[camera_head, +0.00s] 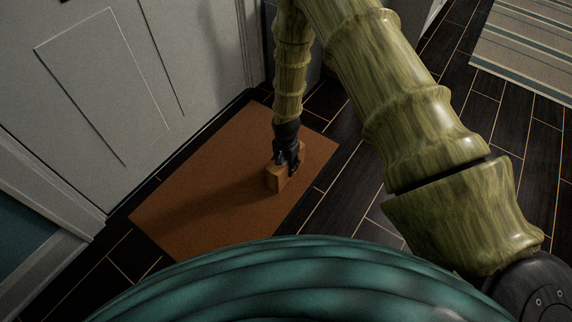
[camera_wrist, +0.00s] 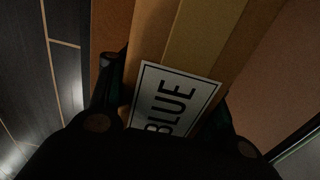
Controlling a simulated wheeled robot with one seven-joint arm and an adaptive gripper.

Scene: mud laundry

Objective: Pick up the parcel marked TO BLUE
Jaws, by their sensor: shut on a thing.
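The parcel (camera_head: 276,179) is a small tan box on the orange-brown mat (camera_head: 185,205) in the head view. In the wrist view the parcel (camera_wrist: 205,45) fills the middle, with a white label (camera_wrist: 172,98) that reads BLUE; the rest of the label is hidden. My gripper (camera_head: 288,160) reaches down from above and is shut on the parcel. In the wrist view its dark fingers (camera_wrist: 165,118) lie on either side of the box. I cannot tell whether the parcel's underside touches the mat.
A pale panelled door (camera_head: 105,85) stands along the left edge of the mat. Dark floor tiles (camera_head: 345,190) with light joints surround the mat. A striped rug (camera_head: 525,50) lies at the upper right. The floor right of the mat looks clear.

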